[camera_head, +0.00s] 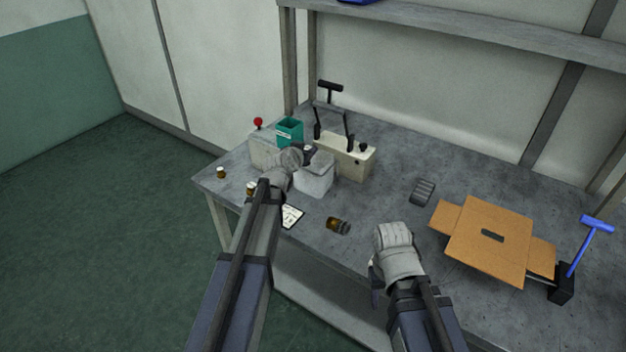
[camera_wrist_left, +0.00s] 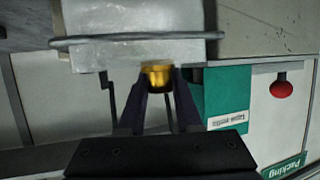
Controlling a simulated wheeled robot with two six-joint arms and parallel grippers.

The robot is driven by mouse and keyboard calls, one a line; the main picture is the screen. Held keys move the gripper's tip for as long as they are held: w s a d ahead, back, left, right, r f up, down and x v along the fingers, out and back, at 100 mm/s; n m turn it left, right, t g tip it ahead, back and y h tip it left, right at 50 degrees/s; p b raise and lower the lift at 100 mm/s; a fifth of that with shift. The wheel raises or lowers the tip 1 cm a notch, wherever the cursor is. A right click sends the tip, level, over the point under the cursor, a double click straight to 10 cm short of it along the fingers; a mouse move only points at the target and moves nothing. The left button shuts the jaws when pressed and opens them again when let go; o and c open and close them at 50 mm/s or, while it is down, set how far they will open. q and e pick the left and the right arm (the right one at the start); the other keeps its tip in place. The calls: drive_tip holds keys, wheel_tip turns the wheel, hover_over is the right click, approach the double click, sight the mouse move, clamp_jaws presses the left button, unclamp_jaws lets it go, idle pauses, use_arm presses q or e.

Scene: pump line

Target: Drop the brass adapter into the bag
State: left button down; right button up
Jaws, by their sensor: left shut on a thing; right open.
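My left gripper (camera_head: 306,150) is shut on the brass adapter. In the left wrist view the gold adapter (camera_wrist_left: 158,76) sits between the two fingertips (camera_wrist_left: 157,92). The bag (camera_head: 315,179) is a pale grey, open-topped pouch on the bench, just below my left gripper. In the left wrist view the bag (camera_wrist_left: 125,18) is at the top with its rim ring beside the adapter. I cannot tell whether the adapter is over the opening or beside it. My right gripper (camera_head: 376,277) is open and low near the bench's front edge; its fingers are mostly hidden.
A teal box (camera_head: 289,131) and a red knob (camera_head: 258,122) stand behind the bag. A cream block with black handles (camera_head: 346,158) is right of them.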

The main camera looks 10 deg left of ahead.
use_arm(q)
drive_tip(key=c, duration=0.5)
unclamp_jaws()
drive_tip(key=shift+s+r, duration=0.1)
drive_tip(key=p+v, duration=0.3)
drive_tip(key=v, duration=0.4)
drive_tip(key=shift+s+r, duration=0.1)
drive_tip(key=shift+s, duration=0.25)
